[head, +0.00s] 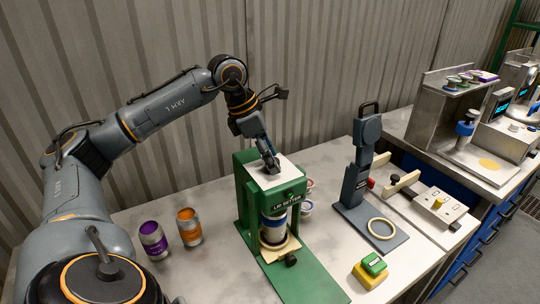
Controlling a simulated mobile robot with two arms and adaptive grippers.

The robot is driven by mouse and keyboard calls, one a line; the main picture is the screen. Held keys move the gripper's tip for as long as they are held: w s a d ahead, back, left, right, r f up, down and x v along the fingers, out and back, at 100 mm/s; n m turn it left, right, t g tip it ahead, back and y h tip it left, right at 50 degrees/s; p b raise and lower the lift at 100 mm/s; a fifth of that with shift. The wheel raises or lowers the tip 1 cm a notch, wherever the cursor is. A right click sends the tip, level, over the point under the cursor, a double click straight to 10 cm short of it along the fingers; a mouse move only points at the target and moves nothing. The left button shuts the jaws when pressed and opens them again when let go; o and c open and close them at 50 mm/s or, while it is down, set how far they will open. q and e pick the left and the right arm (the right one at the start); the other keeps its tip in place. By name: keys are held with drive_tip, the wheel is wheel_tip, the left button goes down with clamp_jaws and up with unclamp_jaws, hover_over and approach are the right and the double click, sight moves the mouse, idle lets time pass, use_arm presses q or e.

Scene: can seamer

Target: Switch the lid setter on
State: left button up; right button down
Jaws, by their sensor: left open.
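The green lid setter (247,205) stands on the light table, its label on the front of its head. A can with a blue and white band (273,228) stands upright under the head. My left gripper (271,163) is open and points down at the white top (287,172) of the lid setter. I cannot tell whether its fingertips touch that top. Any switch under or behind the fingers is hidden. A yellow box with a green button (371,268) sits on the table right of the lid setter's base. My right gripper is not in view.
A purple can (153,240) and an orange can (189,227) stand left of the lid setter; more cans are partly hidden behind it. A dark blue upright press (363,165) and a pale switch panel (437,204) stand to the right. A steel machine (436,118) is farther right.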

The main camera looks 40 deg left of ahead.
use_arm(q)
clamp_jaws()
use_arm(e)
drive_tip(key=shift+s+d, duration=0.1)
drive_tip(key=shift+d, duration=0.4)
